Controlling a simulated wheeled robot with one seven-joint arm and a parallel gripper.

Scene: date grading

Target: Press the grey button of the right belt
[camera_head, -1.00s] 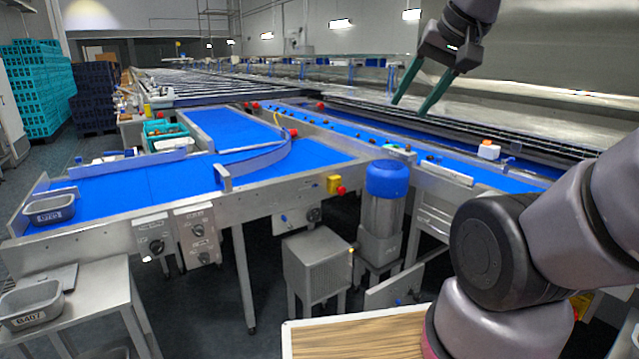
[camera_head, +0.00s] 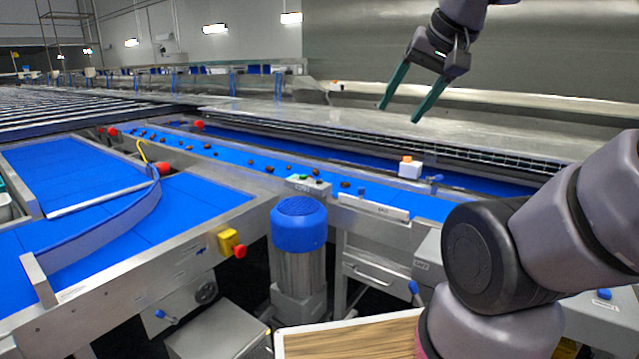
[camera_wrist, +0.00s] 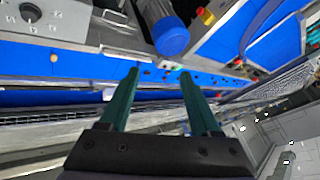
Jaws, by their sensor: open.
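The right belt (camera_head: 240,157) is a long blue conveyor with several dark dates on it; it also shows in the wrist view (camera_wrist: 75,66). A small grey control box (camera_head: 306,186) with little buttons sits on its near rail behind the blue motor. A green button and a darker one show there; I cannot make out a grey button. My gripper (camera_head: 400,112) is open and empty, its two green fingers held in the air above the far side of the belt. In the wrist view, my gripper (camera_wrist: 159,73) has nothing between its fingers.
A blue-capped motor (camera_head: 299,225) stands before the right belt. A yellow and red emergency stop (camera_head: 232,243) is on the left belt's frame. A white box with an orange top (camera_head: 410,168) stands on the belt's far side. A wooden board (camera_head: 350,338) lies at the bottom.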

